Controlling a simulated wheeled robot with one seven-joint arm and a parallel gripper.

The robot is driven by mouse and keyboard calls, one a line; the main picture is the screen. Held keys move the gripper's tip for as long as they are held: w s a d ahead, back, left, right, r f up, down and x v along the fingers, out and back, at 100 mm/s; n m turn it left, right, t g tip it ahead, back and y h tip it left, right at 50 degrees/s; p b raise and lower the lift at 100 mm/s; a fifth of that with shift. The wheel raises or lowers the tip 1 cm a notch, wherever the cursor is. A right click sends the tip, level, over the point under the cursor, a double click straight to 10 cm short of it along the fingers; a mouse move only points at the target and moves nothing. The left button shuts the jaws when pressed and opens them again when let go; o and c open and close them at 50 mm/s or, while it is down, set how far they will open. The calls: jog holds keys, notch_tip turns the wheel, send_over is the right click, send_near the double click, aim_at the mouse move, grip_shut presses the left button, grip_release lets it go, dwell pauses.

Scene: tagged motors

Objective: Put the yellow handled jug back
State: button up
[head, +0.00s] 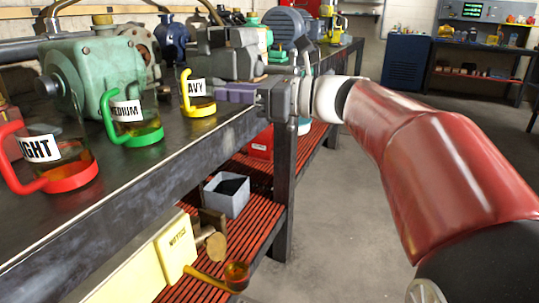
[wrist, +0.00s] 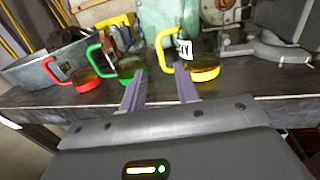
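The yellow handled jug (head: 197,92) stands upright on the workbench, right of the green and red handled jugs. It holds amber liquid, and its white label is partly hidden by the handle, leaving "AVY" readable. It also shows in the wrist view (wrist: 205,68), with its handle toward the left. My gripper (head: 238,92) is just right of the jug in the head view, low over the bench edge. In the wrist view my gripper (wrist: 158,84) has its two purple fingers spread with nothing between them. They point toward the jug's handle side and appear apart from it.
The green jug (head: 138,128) and red jug (head: 70,165) stand to the left. A green machine casing (head: 75,75) and motors stand behind.

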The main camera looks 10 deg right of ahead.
jog(key=s+a+f+n+g+h, duration=0.2)
jog(key=s+f+n+h, duration=0.2)
jog(key=s+f+n, duration=0.45)
jog(key=s+d+f+n+h, duration=0.5)
jog(key=s+f+n+h, duration=0.1)
jog(key=f, duration=0.4)
jog(key=s+d+f+n+h, duration=0.4)
jog(key=s+f+n, duration=0.3)
jog(key=f+n, duration=0.2)
jog(key=shift+d+f+g+h, duration=0.4)
jog(key=shift+f+h, duration=0.3)
jog(key=shift+h, duration=0.2)
